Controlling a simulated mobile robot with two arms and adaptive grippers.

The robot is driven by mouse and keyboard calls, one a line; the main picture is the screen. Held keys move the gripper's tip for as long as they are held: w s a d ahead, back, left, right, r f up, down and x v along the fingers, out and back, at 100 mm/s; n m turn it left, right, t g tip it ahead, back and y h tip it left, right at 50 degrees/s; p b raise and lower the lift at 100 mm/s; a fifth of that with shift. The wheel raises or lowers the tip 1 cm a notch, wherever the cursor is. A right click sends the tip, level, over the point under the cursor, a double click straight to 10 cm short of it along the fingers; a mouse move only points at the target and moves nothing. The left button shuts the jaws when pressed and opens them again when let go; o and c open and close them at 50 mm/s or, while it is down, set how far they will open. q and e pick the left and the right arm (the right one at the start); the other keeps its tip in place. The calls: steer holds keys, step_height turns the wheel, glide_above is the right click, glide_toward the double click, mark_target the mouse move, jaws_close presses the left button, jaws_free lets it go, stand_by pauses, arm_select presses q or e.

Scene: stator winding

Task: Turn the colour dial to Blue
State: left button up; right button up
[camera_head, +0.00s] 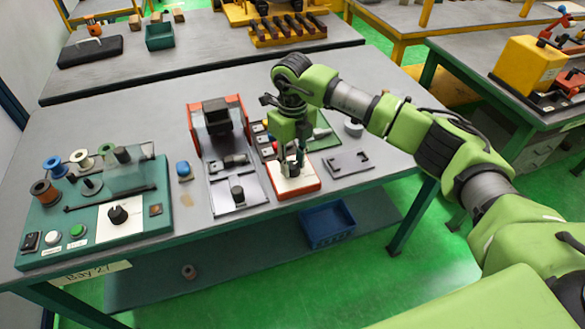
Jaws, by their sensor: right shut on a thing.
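A black dial (118,214) sits on a white panel of the green winding unit (60,252) at the left. Its markings are too small to read. My right gripper (292,168) points down over a red-edged white box (305,186) near the table's middle. It is shut on a dark knob-like part at the top of that box, which the fingers partly hide. I cannot tell from labels which of the two is the colour dial. My left gripper is not in view.
The green unit carries several wire spools, including a blue spool (53,166), and a green button (77,231). A red-and-grey fixture (238,189) stands left of the white box. A flat grey bracket (347,163) lies to its right. A blue bin (327,224) is below the table.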

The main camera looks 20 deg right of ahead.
mark_target(292, 164)
steer(key=shift+w+n+b, duration=0.1)
steer(key=shift+n+b, duration=0.55)
steer(key=shift+n, duration=0.35)
steer(key=shift+r, duration=0.1)
steer(key=o, duration=1.1)
step_height(292, 164, up, 12)
